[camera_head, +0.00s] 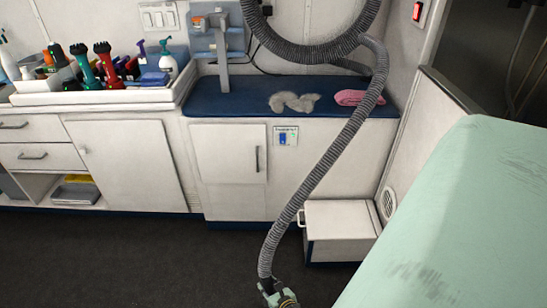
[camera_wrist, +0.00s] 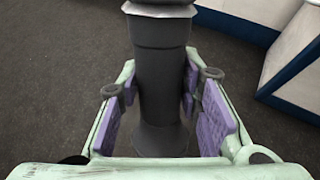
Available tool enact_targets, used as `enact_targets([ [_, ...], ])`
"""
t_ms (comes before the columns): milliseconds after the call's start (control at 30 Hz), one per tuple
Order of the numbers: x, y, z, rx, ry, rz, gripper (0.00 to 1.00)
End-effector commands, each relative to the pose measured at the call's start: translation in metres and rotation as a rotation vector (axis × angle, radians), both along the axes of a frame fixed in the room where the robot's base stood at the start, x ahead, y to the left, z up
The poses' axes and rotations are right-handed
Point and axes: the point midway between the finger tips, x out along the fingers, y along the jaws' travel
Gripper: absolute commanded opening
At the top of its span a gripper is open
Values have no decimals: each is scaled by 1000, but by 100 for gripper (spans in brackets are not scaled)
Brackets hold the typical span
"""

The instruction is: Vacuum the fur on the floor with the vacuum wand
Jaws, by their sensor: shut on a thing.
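The vacuum wand (camera_wrist: 160,75) is a dark grey tube. In the wrist view it stands between the purple pads of my gripper (camera_wrist: 160,112), which is shut on it. In the head view my gripper (camera_head: 281,297) shows at the bottom edge, at the lower end of the ribbed grey hose (camera_head: 318,170). The hose rises from there to the upper wall. The wand's nozzle is hidden. A clump of grey fur (camera_head: 294,102) lies on the blue counter top. I see no clear fur on the dark floor (camera_head: 130,255).
A white step box (camera_head: 340,222) stands on the floor right of the hose. A pale green table (camera_head: 450,220) fills the lower right. White cabinets (camera_head: 125,160) line the back, with a tray of grooming tools (camera_head: 100,98) above. A pink towel (camera_head: 358,98) lies on the counter. The floor at left is clear.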

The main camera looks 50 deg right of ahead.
Motion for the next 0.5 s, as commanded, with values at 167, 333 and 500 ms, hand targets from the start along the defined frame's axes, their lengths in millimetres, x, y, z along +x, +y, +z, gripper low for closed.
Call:
enact_targets([
  [167, -13, -11, -4, -2, -4, -37, 0],
  [333, -13, -10, -5, -2, -3, -43, 0],
  [500, -3, -1, -4, -1, -4, -41, 0],
])
